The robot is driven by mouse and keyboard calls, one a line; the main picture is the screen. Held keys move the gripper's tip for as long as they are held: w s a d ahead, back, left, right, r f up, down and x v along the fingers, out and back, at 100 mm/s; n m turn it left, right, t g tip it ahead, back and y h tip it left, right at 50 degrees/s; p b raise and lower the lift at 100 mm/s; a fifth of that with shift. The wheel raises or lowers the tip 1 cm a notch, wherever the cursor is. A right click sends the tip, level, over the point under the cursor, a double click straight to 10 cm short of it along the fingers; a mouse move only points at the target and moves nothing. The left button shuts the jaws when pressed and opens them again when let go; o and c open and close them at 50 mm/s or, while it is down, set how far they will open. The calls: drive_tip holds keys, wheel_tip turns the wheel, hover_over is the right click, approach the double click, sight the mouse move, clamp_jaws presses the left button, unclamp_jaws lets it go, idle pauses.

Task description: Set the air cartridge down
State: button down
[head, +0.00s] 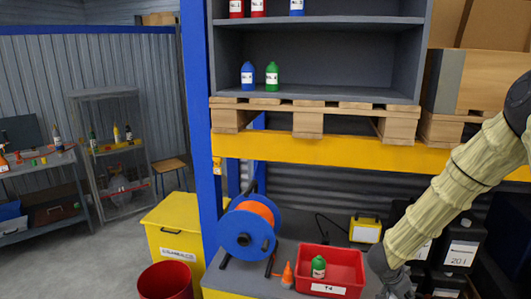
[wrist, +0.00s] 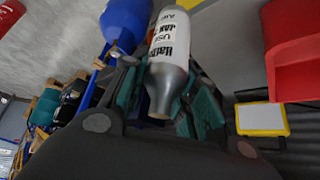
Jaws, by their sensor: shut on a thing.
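My gripper (wrist: 165,98) is shut on the air cartridge (wrist: 168,48), a silver cylinder with a white printed label, held between its teal-lined fingers. The cartridge does not show there. The red tray (head: 337,291), labelled "T4", sits on the grey bench and holds a green bottle (head: 318,266).
An orange cone-topped bottle (head: 287,275) stands left of the tray, by a blue hose reel (head: 243,238). Dark boxes (head: 460,252) stand right. A pallet shelf (head: 315,150) hangs above. A red bin (head: 165,281) stands lower left.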

drive_tip(key=s+a+f+n+t+y, duration=0.2)
drive_tip(key=a+n, duration=0.4)
drive_tip(key=a, duration=0.6)
drive_tip(key=s+a+f+n+t+y+b, duration=0.1)
drive_tip(key=s+a+f+n+y, duration=0.3)
drive_tip(key=a, duration=0.8)
drive_tip(key=s+f+n+t, duration=0.1)
drive_tip(key=s+f+n, duration=0.1)
drive_tip(key=s+n, duration=0.1)
drive_tip(key=shift+n, duration=0.3)
drive_tip(key=shift+r, duration=0.1)
